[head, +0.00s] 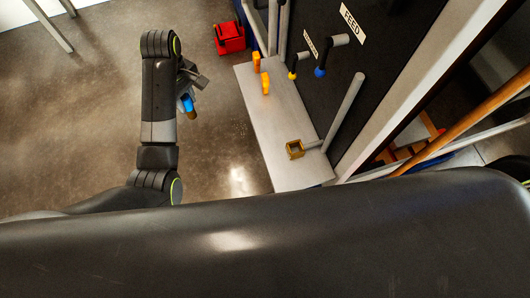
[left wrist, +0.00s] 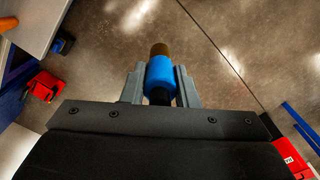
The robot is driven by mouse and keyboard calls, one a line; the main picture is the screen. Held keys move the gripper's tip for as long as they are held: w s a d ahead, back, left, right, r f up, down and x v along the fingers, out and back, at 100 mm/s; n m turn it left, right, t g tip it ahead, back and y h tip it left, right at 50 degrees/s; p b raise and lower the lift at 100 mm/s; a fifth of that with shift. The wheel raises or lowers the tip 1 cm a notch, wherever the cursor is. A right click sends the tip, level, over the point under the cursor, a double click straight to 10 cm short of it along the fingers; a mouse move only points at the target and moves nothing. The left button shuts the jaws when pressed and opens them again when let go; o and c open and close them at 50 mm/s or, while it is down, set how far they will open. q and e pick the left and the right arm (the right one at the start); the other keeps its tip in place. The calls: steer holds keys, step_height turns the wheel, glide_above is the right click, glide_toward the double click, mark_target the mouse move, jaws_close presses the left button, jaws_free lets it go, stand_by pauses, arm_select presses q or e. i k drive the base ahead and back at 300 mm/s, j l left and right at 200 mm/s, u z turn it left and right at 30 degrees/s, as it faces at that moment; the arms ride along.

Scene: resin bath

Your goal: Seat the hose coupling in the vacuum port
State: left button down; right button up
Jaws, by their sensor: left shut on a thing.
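My left gripper (head: 187,98) is shut on the hose coupling (head: 186,103), a short blue cylinder. In the left wrist view the blue coupling (left wrist: 160,73) sits between the two fingers of my left gripper (left wrist: 159,88), with a brass-brown end pointing away from the palm. It is held over the floor, left of the grey shelf and apart from it. A square brass socket (head: 295,149) sits on the shelf by a grey pipe; I cannot tell whether it is the vacuum port. My right gripper is not in view.
The grey shelf (head: 265,120) runs along a dark panel (head: 350,75) with a FEED label (head: 352,24), a blue-tipped pipe (head: 320,72) and a yellow-tipped one (head: 292,74). Orange pieces (head: 265,83) stand on the shelf. A red box (head: 229,38) is on the floor behind.

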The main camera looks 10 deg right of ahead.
mark_target(304, 125)
steer(key=k+j+u, duration=0.1)
steer(key=u, duration=0.4)
steer(key=j+z, duration=0.1)
steer(key=z, duration=0.35)
steer(key=j+z, duration=0.1)
steer(key=z, duration=0.4)
steer(key=k+z, duration=0.1)
steer(key=z, duration=0.35)
steer(key=j+z, duration=0.1)
steer(key=z, duration=0.4)
steer(key=k, duration=0.05)
